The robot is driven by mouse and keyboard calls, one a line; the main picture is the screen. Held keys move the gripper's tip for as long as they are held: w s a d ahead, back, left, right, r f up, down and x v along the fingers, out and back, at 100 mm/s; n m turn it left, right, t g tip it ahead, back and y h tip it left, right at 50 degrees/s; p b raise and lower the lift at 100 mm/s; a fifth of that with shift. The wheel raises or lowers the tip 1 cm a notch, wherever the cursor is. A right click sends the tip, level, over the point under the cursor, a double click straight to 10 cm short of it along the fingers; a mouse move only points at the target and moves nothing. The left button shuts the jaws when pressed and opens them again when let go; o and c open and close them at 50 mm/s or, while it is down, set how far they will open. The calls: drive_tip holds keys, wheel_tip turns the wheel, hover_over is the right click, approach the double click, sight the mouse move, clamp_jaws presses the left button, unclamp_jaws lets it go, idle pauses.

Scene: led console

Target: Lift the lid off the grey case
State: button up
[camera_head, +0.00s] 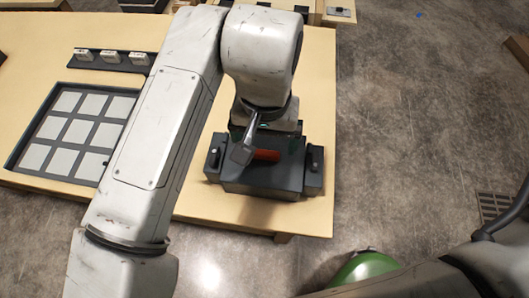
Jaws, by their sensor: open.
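The dark grey case (262,184) sits near the right front corner of the wooden table. Small black fittings stand at its left and right sides. A red-orange bar (268,155), apparently the lid's handle, lies across its top. My gripper (247,152) is open above the top of the case, with a grey finger showing at the bar's left end. My wrist hides the rear of the case, and I cannot tell whether the fingers touch the bar. The lid appears to be on the case.
A dark panel with a grid of white square tiles (72,131) lies on the table (235,212) at left. Behind it is a dark strip with small white blocks (110,56). My arm crosses between panel and case. The floor (415,150) at right is mostly clear.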

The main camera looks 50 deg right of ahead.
sight(265, 150)
drive_tip(key=shift+f, duration=1.65)
drive_tip(key=c, duration=1.2)
